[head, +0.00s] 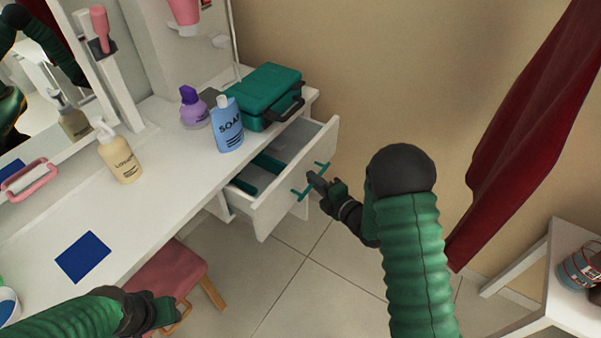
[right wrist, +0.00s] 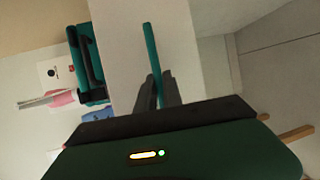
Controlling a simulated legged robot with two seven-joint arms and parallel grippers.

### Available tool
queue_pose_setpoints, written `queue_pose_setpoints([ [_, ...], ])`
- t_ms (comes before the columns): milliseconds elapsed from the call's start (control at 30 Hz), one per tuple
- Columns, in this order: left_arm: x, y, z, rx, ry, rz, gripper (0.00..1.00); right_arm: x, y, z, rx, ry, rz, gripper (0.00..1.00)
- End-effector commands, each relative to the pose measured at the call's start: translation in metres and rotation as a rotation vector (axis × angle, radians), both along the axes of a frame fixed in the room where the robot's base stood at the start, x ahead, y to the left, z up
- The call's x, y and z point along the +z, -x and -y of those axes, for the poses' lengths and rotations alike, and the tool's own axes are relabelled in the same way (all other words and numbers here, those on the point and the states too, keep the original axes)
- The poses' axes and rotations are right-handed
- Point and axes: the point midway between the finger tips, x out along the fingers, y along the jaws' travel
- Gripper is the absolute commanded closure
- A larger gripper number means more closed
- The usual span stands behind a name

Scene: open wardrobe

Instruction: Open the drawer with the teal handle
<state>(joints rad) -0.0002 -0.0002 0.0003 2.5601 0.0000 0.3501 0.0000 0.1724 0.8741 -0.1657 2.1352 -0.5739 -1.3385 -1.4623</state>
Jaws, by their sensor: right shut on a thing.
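The white drawer (head: 290,190) under the right end of the dressing table stands partly open, and its inside shows with a teal item (head: 255,175) in it. Its teal handle (head: 300,195) is on the front face. My right gripper (head: 316,180) is at the handle from the right. In the right wrist view the fingers (right wrist: 158,92) are shut around the teal handle (right wrist: 151,55), with the white drawer front behind it. My left gripper (head: 165,312) is at the bottom left, above the pink stool; its fingers are too unclear to tell their state.
On the white table (head: 160,205) stand a teal case (head: 265,90), a blue soap bottle (head: 228,125), a purple bottle (head: 193,108) and a cream pump bottle (head: 120,155). A pink stool (head: 175,268) is below. A red cloth (head: 520,130) hangs at right. Floor before the drawer is clear.

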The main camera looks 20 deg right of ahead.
Motion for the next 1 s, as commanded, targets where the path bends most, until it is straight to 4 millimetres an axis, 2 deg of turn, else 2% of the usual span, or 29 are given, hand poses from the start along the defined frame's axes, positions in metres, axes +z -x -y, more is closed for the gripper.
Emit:
queue_pose_setpoints([
  [33, -0.001, 0.000, 0.000, 0.000, 0.000, 0.000, 0.64, -0.005, 0.011, 0.008, -0.006, 0.001, -0.014, 1.00],
  [200, -0.001, 0.000, 0.000, 0.001, 0.000, 0.000, 0.64, -0.005, 0.039, 0.030, -0.005, 0.001, -0.014, 1.00],
  [400, -0.002, 0.000, 0.000, 0.000, 0.000, 0.000, 0.64, -0.005, 0.062, 0.047, -0.002, -0.001, -0.013, 1.00],
  [600, -0.003, 0.000, 0.000, 0.000, 0.000, 0.000, 0.64, -0.005, 0.072, 0.054, 0.000, -0.002, -0.013, 1.00],
  [967, -0.003, 0.000, 0.000, 0.000, 0.000, 0.000, 0.64, -0.005, 0.073, 0.056, -0.001, -0.001, -0.013, 1.00],
  [1000, -0.003, 0.000, 0.000, 0.000, 0.000, 0.000, 0.64, -0.005, 0.073, 0.056, -0.001, -0.001, -0.013, 0.88],
])
